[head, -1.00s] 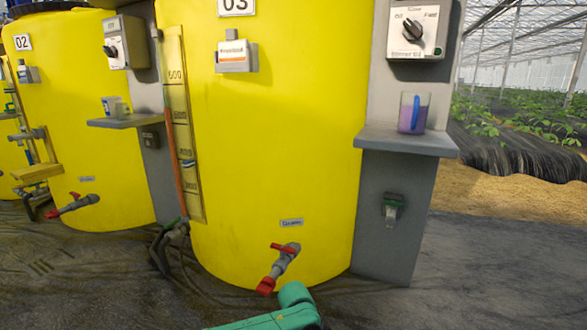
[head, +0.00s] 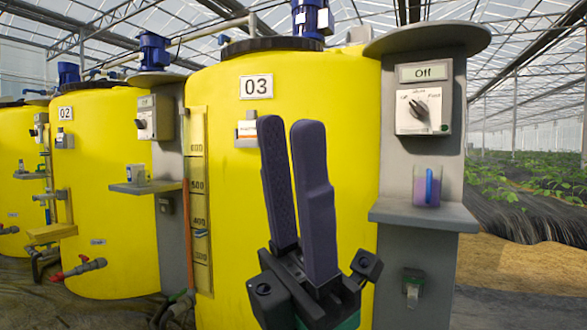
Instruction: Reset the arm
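A grey post (head: 395,270) at the right carries a control box with a knob (head: 423,108) under an "Off" sign. Tank 02 (head: 115,200) stands at the left. Plant rows (head: 510,190) lie at far right.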

